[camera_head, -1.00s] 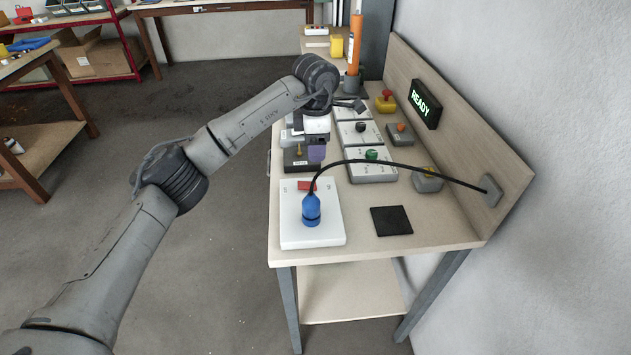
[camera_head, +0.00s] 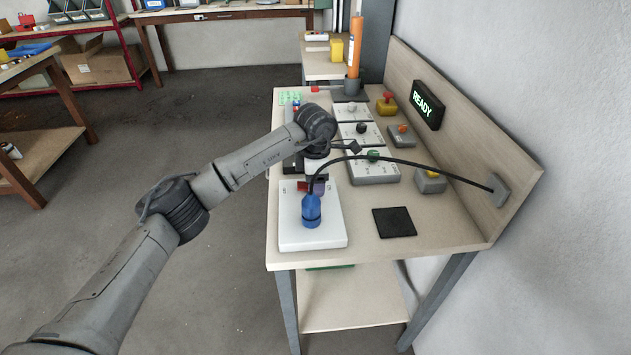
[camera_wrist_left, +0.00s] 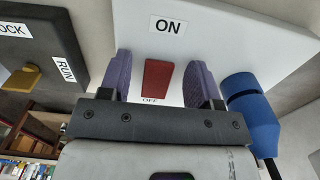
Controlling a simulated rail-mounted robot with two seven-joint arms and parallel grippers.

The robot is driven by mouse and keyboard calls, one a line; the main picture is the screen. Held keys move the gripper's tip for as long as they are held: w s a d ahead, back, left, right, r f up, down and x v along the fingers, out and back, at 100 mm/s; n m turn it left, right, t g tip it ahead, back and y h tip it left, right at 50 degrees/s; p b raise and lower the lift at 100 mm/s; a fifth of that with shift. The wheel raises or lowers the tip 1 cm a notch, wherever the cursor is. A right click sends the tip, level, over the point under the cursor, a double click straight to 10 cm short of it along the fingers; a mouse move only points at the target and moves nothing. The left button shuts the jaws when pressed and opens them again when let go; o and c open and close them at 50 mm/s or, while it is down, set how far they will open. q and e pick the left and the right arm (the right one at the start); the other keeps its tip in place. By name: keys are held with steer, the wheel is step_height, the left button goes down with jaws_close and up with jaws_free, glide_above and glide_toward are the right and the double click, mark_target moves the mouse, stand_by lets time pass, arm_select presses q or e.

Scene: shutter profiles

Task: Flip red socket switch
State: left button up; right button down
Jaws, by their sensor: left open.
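The red switch (camera_wrist_left: 158,78) sits on a white socket box (camera_head: 292,235), between an ON label and an OFF label in the left wrist view. In the head view only a bit of the red switch (camera_head: 303,187) shows beside my gripper. A blue plug (camera_head: 311,211) with a black cable stands in the white box. My left gripper (camera_wrist_left: 160,75) is open, with one purple finger on each side of the red switch. I cannot tell whether the fingers touch the box. The blue plug is close to the right finger in the wrist view. My right gripper is not in view.
The black cable (camera_head: 420,170) arches from the plug to an outlet on the backboard. A black square (camera_head: 393,222) lies right of the white box. The table's front right is clear.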

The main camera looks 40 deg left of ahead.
arm_select(q)
steer(key=c, duration=0.9)
steer(key=shift+s+a+r+t+h+p, duration=0.15)
steer(key=shift+a+r+t+h+p, duration=0.1)
steer(key=shift+t+h+p, duration=0.3)
steer(key=shift+s+t+h, duration=0.1)
steer(key=shift+t+h, duration=0.45)
steer(key=shift+h, duration=0.1)
steer(key=shift+r+t+h, duration=0.15)
steer(key=shift+t+h, duration=0.15)
steer(key=shift+h, duration=0.1)
steer(key=o, duration=0.9)
